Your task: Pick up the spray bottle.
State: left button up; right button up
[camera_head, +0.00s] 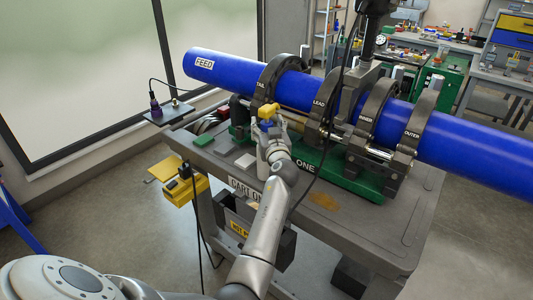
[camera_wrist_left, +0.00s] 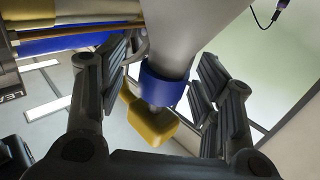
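The spray bottle has a grey-white body, a blue collar and a yellow spray head (camera_head: 268,110). It stands on the cart's top in front of the blue pipe, and the gripper partly hides its body in the head view. In the left wrist view the bottle's body (camera_wrist_left: 187,32) and blue collar lie between my fingers, with the yellow head beyond. My left gripper (camera_head: 273,137) is at the bottle's upper part. Its fingers (camera_wrist_left: 165,95) stand open on either side, with visible gaps beside the collar. My right gripper is not in view.
The blue pipe (camera_head: 225,72) lies in the dark clamp rings (camera_head: 378,115) right behind the bottle. A green block (camera_head: 245,161) lies left of it on the cart (camera_head: 395,225). A yellow device (camera_head: 185,188) hangs at the cart's left edge. A black cable passes close to my arm.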

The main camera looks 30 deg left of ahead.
pick_arm(q)
jog(key=shift+c, duration=1.2)
jog(key=shift+a+f, duration=0.1)
jog(key=shift+a, duration=0.1)
jog(key=shift+c, duration=1.2)
jog(key=shift+f, duration=0.1)
jog(key=shift+c, duration=1.2)
grip_shut()
jog(key=shift+w+r, duration=0.1)
jog(key=shift+r, duration=0.1)
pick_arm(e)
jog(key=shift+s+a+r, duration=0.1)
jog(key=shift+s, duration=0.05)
